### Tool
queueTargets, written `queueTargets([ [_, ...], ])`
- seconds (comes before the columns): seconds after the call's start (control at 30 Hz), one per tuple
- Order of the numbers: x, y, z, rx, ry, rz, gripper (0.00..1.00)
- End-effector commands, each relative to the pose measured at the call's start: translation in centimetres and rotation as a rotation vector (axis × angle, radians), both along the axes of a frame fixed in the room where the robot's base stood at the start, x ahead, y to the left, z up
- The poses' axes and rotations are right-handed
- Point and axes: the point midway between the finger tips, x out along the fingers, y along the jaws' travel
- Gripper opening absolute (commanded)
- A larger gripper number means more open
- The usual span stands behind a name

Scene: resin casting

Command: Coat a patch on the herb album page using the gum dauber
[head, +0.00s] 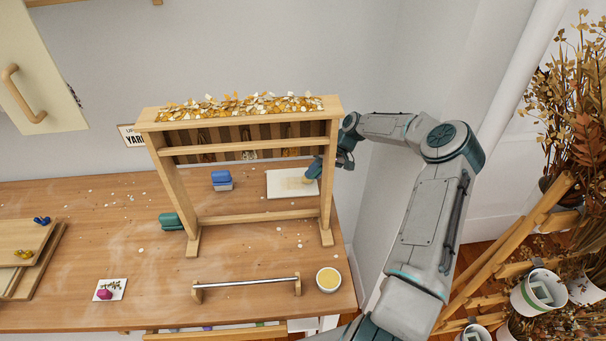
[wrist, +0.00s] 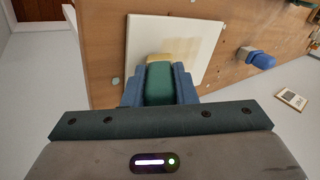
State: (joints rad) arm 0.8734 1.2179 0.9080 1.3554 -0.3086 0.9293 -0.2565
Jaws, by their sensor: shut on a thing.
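The album page (head: 280,190) is a cream-white sheet lying flat on the table behind the wooden frame, at its right side. It fills the upper middle of the wrist view (wrist: 150,28), with a faint yellowish patch on its right part. My gripper (head: 316,171) reaches in from the right, over the page's right side. In the wrist view its blue fingers (wrist: 160,88) are shut on the gum dauber (wrist: 159,82), which has a green body and a tan pad. The pad is at or just above the page; I cannot tell if it touches.
The wooden frame (head: 328,190), topped with dry flakes, stands close left of my arm. A bowl of yellow liquid (head: 328,280) sits at the front right. A rod on a stand (head: 246,284) is in front.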

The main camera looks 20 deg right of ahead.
Motion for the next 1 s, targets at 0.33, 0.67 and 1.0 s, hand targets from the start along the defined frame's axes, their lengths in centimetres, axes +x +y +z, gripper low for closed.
queueTargets([
  [0.33, 0.4, 2.7, 0.0, 0.000, 0.002, 0.002, 0.02],
  [0.67, 0.7, 4.2, 0.0, 0.001, 0.001, 0.002, 0.02],
  [1.0, 1.0, 6.0, 0.0, 0.001, 0.003, 0.000, 0.02],
])
